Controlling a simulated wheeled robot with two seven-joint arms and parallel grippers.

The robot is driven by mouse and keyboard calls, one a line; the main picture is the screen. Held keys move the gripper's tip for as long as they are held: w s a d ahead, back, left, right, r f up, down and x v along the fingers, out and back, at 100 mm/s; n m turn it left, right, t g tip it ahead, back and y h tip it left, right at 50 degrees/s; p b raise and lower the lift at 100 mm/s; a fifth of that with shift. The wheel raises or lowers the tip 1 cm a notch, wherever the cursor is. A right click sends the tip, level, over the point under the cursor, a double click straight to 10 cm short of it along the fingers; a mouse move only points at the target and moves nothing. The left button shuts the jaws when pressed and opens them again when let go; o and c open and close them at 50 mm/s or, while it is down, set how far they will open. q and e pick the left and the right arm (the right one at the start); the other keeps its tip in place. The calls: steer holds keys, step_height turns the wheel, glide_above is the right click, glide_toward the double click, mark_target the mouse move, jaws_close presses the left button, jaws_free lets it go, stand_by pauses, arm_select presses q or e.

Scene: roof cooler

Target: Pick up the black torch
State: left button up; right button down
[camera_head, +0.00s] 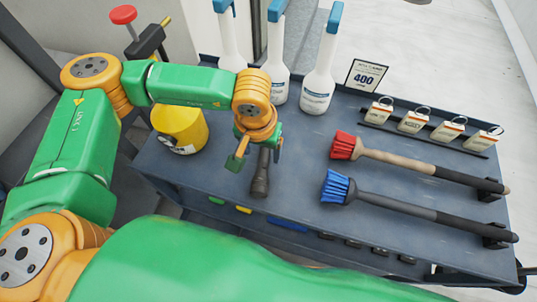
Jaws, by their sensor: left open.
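The black torch (260,180) lies on the dark grey bench top, left of the two brushes and near the front edge. My left gripper (256,160) is over the torch's far part and hides it. Its green fingers are apart, one to the left of the torch and one to the right. Whether they touch the torch cannot be told. My right gripper does not show.
Several white spray bottles (319,82) stand at the back. A yellow tub (180,128) is left of my gripper. A red-bristled brush (400,160) and a blue-bristled brush (410,207) lie to the right. Tags and a "400" card (365,76) stand behind them.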

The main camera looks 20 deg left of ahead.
mark_target(262, 163)
arm_select(q)
step_height(262, 163, down, 6)
steer(key=shift+w+r+p, duration=0.15)
steer(key=shift+r+p, duration=0.1)
steer(key=shift+p, duration=0.7)
steer(key=shift+w+f, duration=0.1)
steer(key=shift+f, duration=0.1)
steer(key=shift+r, duration=0.1)
jaws_close()
